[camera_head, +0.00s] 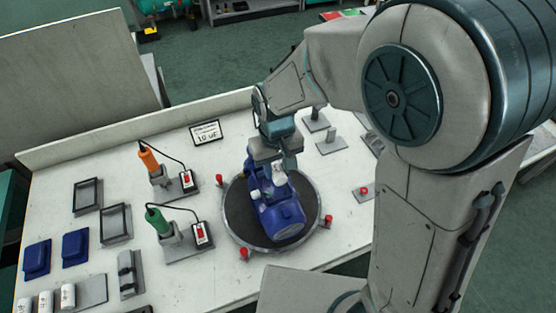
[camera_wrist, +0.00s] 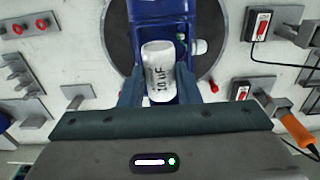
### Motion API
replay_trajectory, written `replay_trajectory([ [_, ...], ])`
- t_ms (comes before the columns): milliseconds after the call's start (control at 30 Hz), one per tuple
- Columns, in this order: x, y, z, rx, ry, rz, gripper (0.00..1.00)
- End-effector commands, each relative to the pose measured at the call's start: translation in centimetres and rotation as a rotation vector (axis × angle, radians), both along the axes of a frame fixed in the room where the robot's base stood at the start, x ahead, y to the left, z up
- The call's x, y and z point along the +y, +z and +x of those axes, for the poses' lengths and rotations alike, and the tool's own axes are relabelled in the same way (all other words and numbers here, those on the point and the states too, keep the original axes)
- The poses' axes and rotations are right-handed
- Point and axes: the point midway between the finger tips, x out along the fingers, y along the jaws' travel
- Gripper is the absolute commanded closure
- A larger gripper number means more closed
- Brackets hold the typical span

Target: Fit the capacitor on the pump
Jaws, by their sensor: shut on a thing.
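The blue pump (camera_head: 282,215) lies on a round dark turntable (camera_head: 236,222) with a pale rim. My gripper (camera_head: 277,155) is over the pump's far end. In the wrist view my gripper (camera_wrist: 160,88) is shut on a white cylindrical capacitor (camera_wrist: 159,65) marked 10 uF. The capacitor is over an open box-like recess (camera_wrist: 181,50) on the blue pump (camera_wrist: 160,8). I cannot tell whether it touches the recess floor. A small white fitting (camera_wrist: 199,47) sits on the pump's side beside it. My gripper hides much of the capacitor in the head view.
A sign (camera_head: 205,133) reads 10 uF. Orange (camera_head: 149,160) and green (camera_head: 157,220) tools stand in holders left of the turntable. Blue covers (camera_head: 75,247), grey frames (camera_head: 115,222) and white cylinders (camera_head: 68,295) are farther left. Red knobs (camera_head: 244,254) ring the turntable.

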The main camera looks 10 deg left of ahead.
Motion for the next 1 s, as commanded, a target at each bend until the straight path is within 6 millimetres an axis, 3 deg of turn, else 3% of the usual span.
replay_trajectory([
  [600,0.0,-5.7,0.1,0.000,-0.001,0.000,0.89],
  [1000,0.0,-6.0,0.0,0.000,-0.001,0.000,0.89],
])
